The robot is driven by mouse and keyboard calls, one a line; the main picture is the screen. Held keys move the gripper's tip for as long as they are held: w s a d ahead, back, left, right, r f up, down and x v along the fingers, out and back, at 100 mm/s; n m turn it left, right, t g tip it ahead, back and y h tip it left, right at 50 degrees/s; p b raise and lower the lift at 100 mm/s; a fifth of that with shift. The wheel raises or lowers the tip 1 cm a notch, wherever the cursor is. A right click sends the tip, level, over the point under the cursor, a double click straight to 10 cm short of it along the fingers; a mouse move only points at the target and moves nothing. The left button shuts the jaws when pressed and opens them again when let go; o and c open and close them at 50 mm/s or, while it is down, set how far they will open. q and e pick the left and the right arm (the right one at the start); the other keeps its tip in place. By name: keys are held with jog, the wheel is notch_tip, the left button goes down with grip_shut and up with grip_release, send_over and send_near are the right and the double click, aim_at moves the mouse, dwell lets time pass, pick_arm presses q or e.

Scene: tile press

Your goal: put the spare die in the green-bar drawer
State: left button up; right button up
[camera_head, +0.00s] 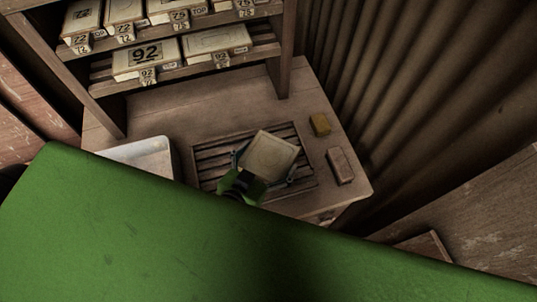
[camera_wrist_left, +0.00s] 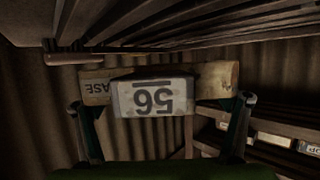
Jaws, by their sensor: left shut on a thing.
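My left gripper (camera_head: 262,172) is shut on a flat pale block, the die (camera_head: 270,154), with one finger at each side. In the head view the die is over a slatted panel in the bench top; I cannot tell whether it touches it. In the left wrist view, the die (camera_wrist_left: 208,84) sits between the fingertips of the left gripper (camera_wrist_left: 160,103). No green-bar drawer can be made out. My right gripper is not in view.
A shelf rack (camera_head: 200,71) with several numbered blocks, one marked 92 (camera_head: 146,57), stands at the back. A pale tray (camera_head: 148,158) is left of the slats (camera_head: 210,172). Corrugated wall (camera_head: 410,80) bounds the right.

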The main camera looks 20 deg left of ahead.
aim_at(267, 173)
pick_arm(q)
jog(key=s+r+p, duration=0.1)
jog(key=r, duration=0.1)
jog(key=s+r+p, duration=0.1)
jog(key=s+d+r+p, duration=0.1)
jog(key=s+r+p, duration=0.1)
jog(key=shift+r, duration=0.35)
jog(key=s+d+r+p, duration=0.2)
jog(key=s+r+p, duration=0.1)
jog(key=s, duration=0.6)
jog(key=shift+r+p, duration=0.35)
jog(key=shift+r, duration=0.05)
